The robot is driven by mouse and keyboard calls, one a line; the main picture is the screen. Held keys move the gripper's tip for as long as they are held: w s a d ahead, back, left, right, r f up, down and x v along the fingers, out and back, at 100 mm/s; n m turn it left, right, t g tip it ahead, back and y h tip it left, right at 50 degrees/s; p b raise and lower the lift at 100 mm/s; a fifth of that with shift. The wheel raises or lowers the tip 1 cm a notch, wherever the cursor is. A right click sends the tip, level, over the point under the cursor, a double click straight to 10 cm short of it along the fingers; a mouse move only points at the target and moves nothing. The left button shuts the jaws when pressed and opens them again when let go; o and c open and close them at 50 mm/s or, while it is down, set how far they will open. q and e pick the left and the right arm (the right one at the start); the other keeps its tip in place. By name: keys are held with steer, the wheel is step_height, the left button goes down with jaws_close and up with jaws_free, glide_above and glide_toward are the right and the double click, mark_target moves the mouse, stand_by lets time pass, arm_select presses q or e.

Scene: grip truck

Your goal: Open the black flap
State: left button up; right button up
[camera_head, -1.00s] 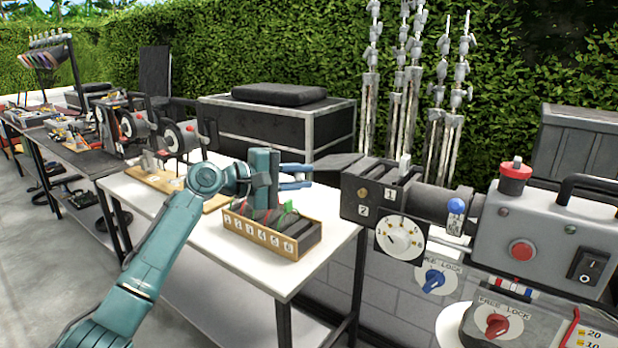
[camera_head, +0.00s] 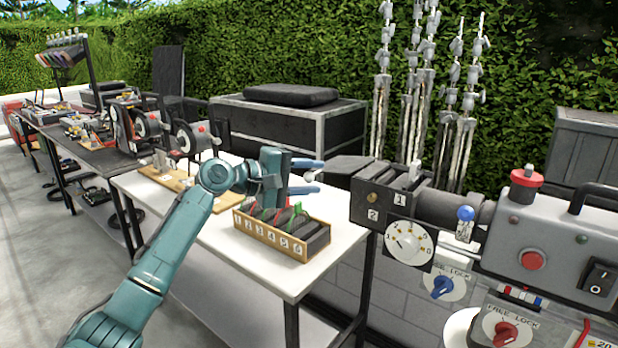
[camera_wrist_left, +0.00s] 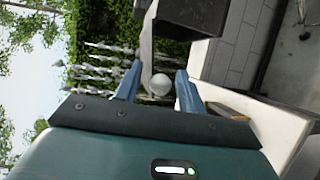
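The black flap (camera_head: 343,164) sticks out to the left from the dark box-shaped head of the lamp-like device (camera_head: 392,202) in the head view. It is a flat dark plate. My left gripper (camera_head: 312,177) is at the flap's left end with its two blue fingers apart. In the left wrist view, the open fingers (camera_wrist_left: 157,84) have a pale round knob (camera_wrist_left: 159,85) between them, below a thin greyish strip that seems to be the flap seen edge-on. I cannot tell if the fingers touch it. My right gripper is not in view.
A wooden box with numbered slots (camera_head: 268,242) stands on the white table (camera_head: 210,237) under my left gripper. The grey control unit (camera_head: 555,245) with dials and switches is to the right. A dark case (camera_head: 288,125) and metal stands (camera_head: 410,100) are behind.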

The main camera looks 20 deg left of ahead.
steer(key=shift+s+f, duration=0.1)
arm_select(q)
steer(key=shift+s+a, duration=0.25)
steer(key=b+v, duration=0.3)
steer(key=v, duration=0.9)
steer(key=shift+s, duration=0.25)
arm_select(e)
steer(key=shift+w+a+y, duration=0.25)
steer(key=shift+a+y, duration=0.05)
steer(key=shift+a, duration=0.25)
arm_select(q)
steer(key=shift+a+r, duration=0.1)
steer(key=shift+a, duration=0.05)
